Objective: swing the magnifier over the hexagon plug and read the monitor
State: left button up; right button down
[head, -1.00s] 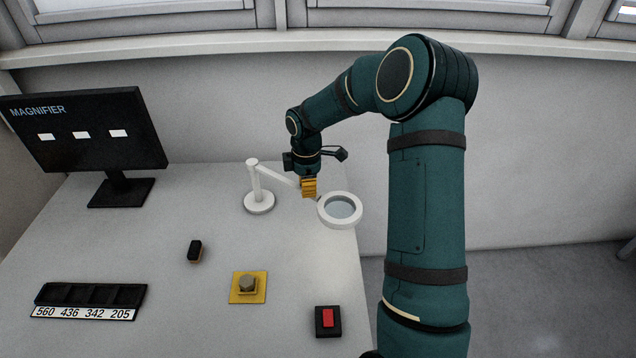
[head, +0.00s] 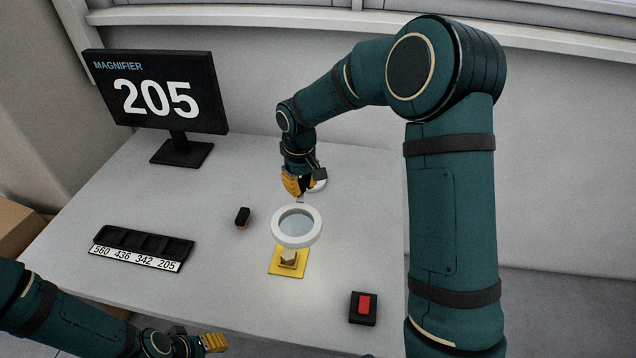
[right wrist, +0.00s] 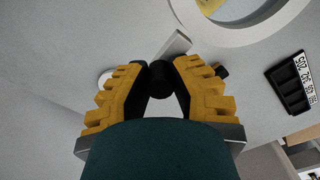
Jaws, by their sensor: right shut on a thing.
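The magnifier's white ring (head: 297,242) is above the yellow plate (head: 276,268) and partly covers the pale plug (head: 289,258) standing on it. Its hexagon shape is too small to confirm. The monitor (head: 205,112) is lit and reads 205 under the word MAGNIFIER. My right gripper (head: 297,186) is behind the ring. In the right wrist view it closes around a black knob (right wrist: 160,80) by the magnifier arm (right wrist: 173,50); the ring also shows there (right wrist: 213,35). My left gripper (head: 214,342) is low in the head view, its opening unclear.
A black tray (head: 140,241) has slots labelled 560, 436, 342 and 205. A small black block (head: 242,217) lies left of the ring. A red button on a black base (head: 363,307) is at front right. The magnifier's base (head: 319,185) is partly hidden behind my right gripper.

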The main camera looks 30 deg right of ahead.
jog(key=shift+w+a+m, duration=0.5)
jog(key=shift+a+m, duration=0.1)
jog(key=shift+a, duration=0.3)
jog(key=c, duration=1.1)
grip_release()
jog(key=o, duration=0.3)
jog(key=shift+w+a+f, duration=0.1)
jog(key=shift+a, duration=0.05)
notch_tip(320, 180, up, 12)
jog(key=shift+r, duration=0.1)
